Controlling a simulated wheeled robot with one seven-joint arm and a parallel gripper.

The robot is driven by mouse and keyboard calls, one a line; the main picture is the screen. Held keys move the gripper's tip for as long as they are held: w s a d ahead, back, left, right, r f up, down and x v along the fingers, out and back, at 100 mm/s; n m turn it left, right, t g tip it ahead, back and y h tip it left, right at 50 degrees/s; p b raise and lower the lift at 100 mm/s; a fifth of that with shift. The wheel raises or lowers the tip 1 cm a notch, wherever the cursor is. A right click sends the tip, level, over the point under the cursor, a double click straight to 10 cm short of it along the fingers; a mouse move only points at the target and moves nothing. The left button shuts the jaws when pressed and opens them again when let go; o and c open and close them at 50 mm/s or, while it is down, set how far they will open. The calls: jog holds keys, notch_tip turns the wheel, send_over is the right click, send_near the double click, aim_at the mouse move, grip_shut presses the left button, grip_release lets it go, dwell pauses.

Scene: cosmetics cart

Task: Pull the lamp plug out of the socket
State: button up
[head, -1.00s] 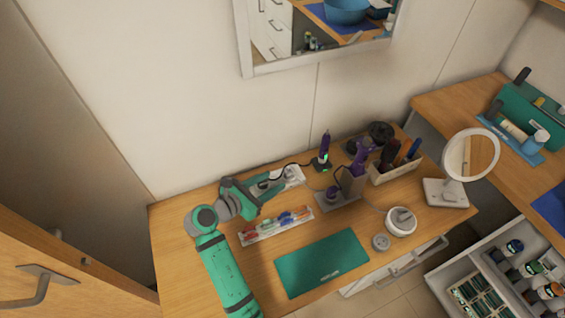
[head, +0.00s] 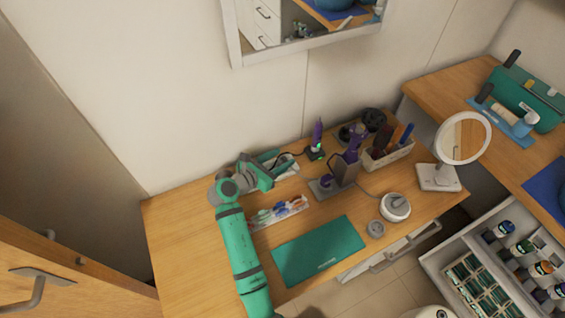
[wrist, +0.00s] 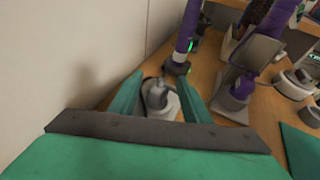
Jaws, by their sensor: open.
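A grey plug (wrist: 156,93) stands in a white socket strip (wrist: 168,108) between my fingers in the wrist view. I cannot tell for sure which device it belongs to. My gripper (wrist: 160,90) is open, with one teal finger to each side of the plug; contact is not clear. In the head view my gripper (head: 277,161) is over the strip (head: 289,172) near the wall and hides most of it and the plug. A round lit mirror lamp (head: 463,138) stands at the table's right.
A purple device (head: 317,135) with a green light stands just behind the strip, close to my fingers. A holder with purple tools (head: 345,170) is to the right. A toothbrush tray (head: 278,211) and green mat (head: 318,250) lie in front.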

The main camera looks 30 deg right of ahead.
jog(key=shift+w+d+f, duration=0.15)
jog(key=shift+w+d, duration=0.05)
jog(key=shift+d, duration=0.3)
jog(key=c, duration=1)
jog(key=shift+o, duration=0.2)
